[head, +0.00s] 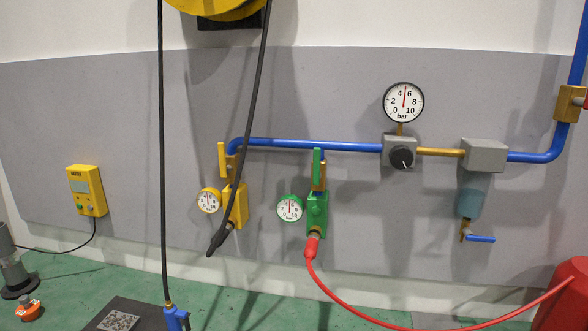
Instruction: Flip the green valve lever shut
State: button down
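The green valve lever (317,163) stands upright, in line with its brass valve body, on the drop below the blue pipe. Below it is a green block (317,210) with a green-rimmed gauge (290,208) on its left, its needle pointing up. A red hose (322,283) hangs from the fitting under the block. To the left, a similar yellow lever (222,160) stands upright above a yellow block (237,206). My gripper is not in the head view.
Black hoses hang from a yellow reel (217,8), one crossing in front of the yellow block. A large gauge (404,102), regulator (400,152) and filter bowl (472,195) sit right. A yellow box (87,191) hangs left. A red object (565,300) stands lower right.

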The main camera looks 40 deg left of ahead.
aim_at(317, 152)
jog(key=u, duration=1.55)
